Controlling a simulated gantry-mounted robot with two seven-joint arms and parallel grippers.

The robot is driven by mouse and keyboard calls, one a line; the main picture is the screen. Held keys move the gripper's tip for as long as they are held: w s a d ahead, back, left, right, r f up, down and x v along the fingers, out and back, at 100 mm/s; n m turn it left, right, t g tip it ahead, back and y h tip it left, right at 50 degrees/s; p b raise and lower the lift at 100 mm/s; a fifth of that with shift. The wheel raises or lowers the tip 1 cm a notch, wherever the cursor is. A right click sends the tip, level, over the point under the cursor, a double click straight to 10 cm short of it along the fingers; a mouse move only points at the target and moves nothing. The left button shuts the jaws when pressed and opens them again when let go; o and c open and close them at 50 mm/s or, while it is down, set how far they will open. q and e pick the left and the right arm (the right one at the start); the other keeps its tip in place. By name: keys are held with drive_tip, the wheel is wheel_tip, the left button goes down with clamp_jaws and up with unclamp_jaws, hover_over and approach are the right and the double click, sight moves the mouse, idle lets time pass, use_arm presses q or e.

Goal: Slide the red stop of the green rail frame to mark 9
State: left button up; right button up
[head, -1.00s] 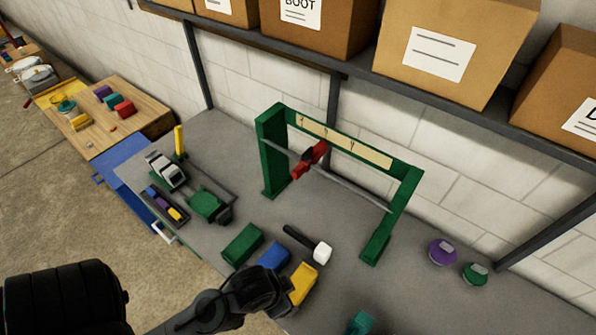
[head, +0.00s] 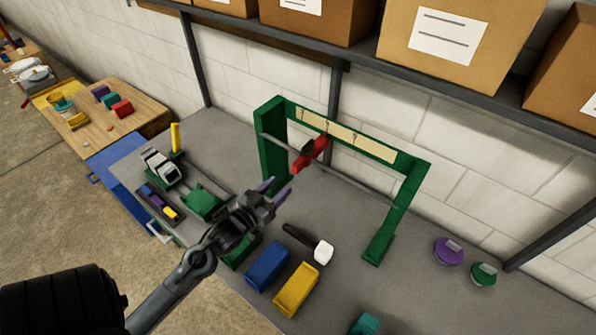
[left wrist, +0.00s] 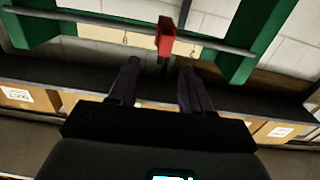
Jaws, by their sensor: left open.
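The green rail frame (head: 272,160) stands on the grey bench near the wall, with a pale marked strip (head: 345,134) along its top bar. A grey rod (head: 350,184) runs across it below the strip. The red stop (head: 311,154) sits on the rod, left of its middle. My left gripper (head: 279,190) is open and empty, in front of the frame and below the stop in the picture. In the left wrist view the red stop (left wrist: 166,36) shows just beyond and between the fingertips, apart from them. My right gripper is not in view.
A mallet (head: 308,243) with a white head, a blue block (head: 267,265) and a yellow block (head: 296,289) lie in front of the frame. Purple (head: 448,251) and green (head: 483,274) round items stand at right. Boxes sit on the shelf (head: 400,79) above.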

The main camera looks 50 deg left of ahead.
sight(294, 169)
use_arm(q)
drive_tip(key=x, duration=0.3)
drive_tip(key=p+x, duration=0.1)
drive_tip(key=x, duration=0.2)
drive_tip(key=p+x, duration=0.1)
drive_tip(key=x, duration=0.2)
drive_tip(key=shift+w+a+r, duration=0.15)
drive_tip(key=shift+a, duration=0.3)
drive_tip(key=shift+x, duration=0.8)
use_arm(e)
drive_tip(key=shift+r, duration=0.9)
use_arm(q)
drive_tip(key=shift+c, duration=0.3)
